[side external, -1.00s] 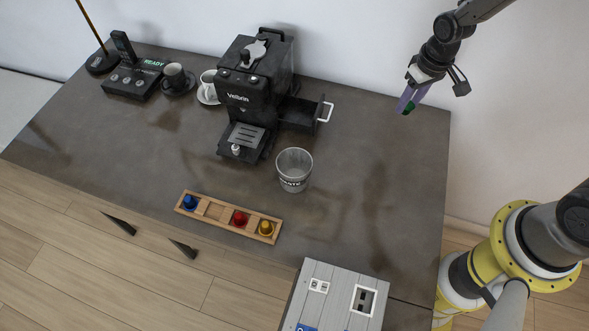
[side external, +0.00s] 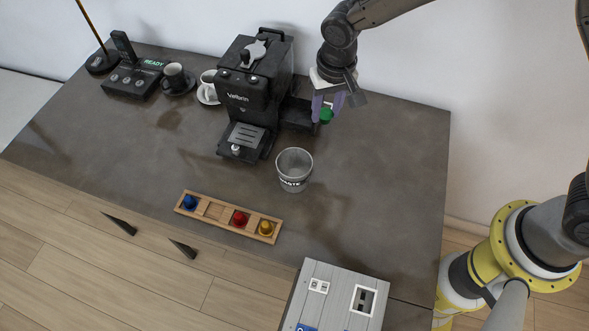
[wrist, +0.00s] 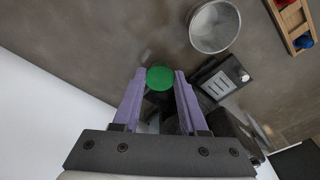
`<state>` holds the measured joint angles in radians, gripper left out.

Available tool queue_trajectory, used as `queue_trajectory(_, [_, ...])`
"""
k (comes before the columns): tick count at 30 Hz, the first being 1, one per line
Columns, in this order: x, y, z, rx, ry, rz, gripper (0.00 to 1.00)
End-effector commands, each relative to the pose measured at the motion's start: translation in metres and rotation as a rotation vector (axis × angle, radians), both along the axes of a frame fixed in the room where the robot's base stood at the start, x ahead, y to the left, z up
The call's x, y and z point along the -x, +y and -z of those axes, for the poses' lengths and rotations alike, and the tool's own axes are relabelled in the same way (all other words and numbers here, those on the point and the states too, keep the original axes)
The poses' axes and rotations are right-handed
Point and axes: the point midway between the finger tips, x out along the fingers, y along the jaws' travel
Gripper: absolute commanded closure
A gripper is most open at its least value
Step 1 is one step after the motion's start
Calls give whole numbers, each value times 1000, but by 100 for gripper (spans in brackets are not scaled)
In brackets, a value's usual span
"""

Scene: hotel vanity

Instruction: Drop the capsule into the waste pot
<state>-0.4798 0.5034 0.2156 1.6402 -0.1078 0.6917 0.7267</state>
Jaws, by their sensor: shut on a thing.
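My gripper (side external: 326,108) is shut on a green capsule (side external: 326,115), held between the purple fingers above the counter, beside the coffee machine's right side. In the wrist view the capsule (wrist: 160,78) sits between the fingertips. The waste pot (side external: 294,171) is a grey, open-topped bucket with a WASTE label. It stands upright on the counter, in front of and a little left of my gripper in the side view. The wrist view shows the pot (wrist: 214,26) beyond the fingertips, up and to the right, with its inside visible. The capsule is apart from the pot.
The black coffee machine (side external: 252,90) stands left of my gripper, its side drawer partly hidden behind the fingers. A wooden tray (side external: 214,211) in front holds blue, red and yellow capsules. Cups and a control box (side external: 135,82) are at back left. The counter right of the pot is clear.

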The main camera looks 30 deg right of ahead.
Motion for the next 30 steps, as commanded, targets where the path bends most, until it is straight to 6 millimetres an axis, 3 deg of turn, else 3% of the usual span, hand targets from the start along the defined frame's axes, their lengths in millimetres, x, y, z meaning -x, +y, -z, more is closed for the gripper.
queue_trajectory(1, [5,19,0,1,-3,-40,100])
queue_trajectory(3, [11,39,0,0,-8,-86,100])
queue_trajectory(9, [27,68,4,2,-6,-155,100])
queue_trajectory(14, [31,73,11,2,-4,-167,100])
queue_trajectory(30, [30,72,61,2,-5,-165,100])
